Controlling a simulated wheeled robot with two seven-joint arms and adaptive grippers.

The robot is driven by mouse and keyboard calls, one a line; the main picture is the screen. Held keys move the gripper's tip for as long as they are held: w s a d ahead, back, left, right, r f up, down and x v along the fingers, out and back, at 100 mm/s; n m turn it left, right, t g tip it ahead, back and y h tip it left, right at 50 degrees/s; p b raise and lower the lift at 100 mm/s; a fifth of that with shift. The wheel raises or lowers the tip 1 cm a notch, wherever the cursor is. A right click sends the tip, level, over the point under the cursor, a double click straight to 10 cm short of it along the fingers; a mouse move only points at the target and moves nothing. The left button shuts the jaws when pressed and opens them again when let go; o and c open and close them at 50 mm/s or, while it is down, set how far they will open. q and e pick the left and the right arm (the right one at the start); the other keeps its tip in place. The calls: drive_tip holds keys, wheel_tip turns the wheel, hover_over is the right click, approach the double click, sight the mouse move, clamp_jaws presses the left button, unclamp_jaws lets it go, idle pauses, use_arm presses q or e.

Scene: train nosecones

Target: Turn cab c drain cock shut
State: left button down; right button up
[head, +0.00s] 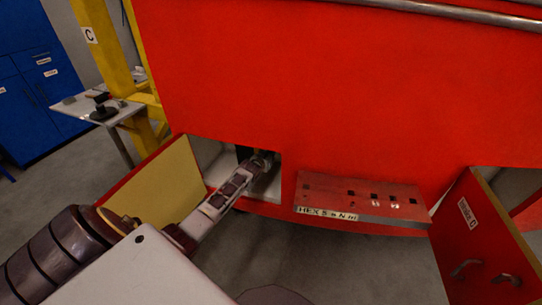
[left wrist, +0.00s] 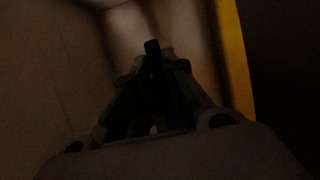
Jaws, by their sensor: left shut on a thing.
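The left gripper (head: 262,163) is inside an open compartment (head: 213,157) low in the red cab front. It is shut on a small part that the head view mostly hides; I take it to be the drain cock handle. In the dark left wrist view, the fingers (left wrist: 155,85) close around a dark upright bar, the drain cock handle (left wrist: 152,50). The handle's exact angle and the cock body cannot be made out. The right gripper is not in view.
The compartment's open door (head: 155,185) hangs to the left of my arm. A red step (head: 360,200) labelled HEX 5 juts out right of the compartment. Another open door (head: 482,240) is at the far right. A small table (head: 98,112) and yellow post (head: 103,45) stand at left.

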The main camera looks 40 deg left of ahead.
use_arm(q)
drive_tip(key=shift+a+f, duration=0.1)
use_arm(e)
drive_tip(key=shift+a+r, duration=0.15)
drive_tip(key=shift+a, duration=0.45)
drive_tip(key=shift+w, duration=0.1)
use_arm(q)
drive_tip(key=c, duration=1.5)
unclamp_jaws()
drive_tip(key=shift+o, duration=0.3)
drive_tip(key=shift+s, duration=0.2)
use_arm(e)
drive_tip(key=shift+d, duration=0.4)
use_arm(q)
drive_tip(key=v, duration=1.1)
drive_tip(key=shift+s+d+r, duration=0.2)
drive_tip(key=shift+s, duration=0.1)
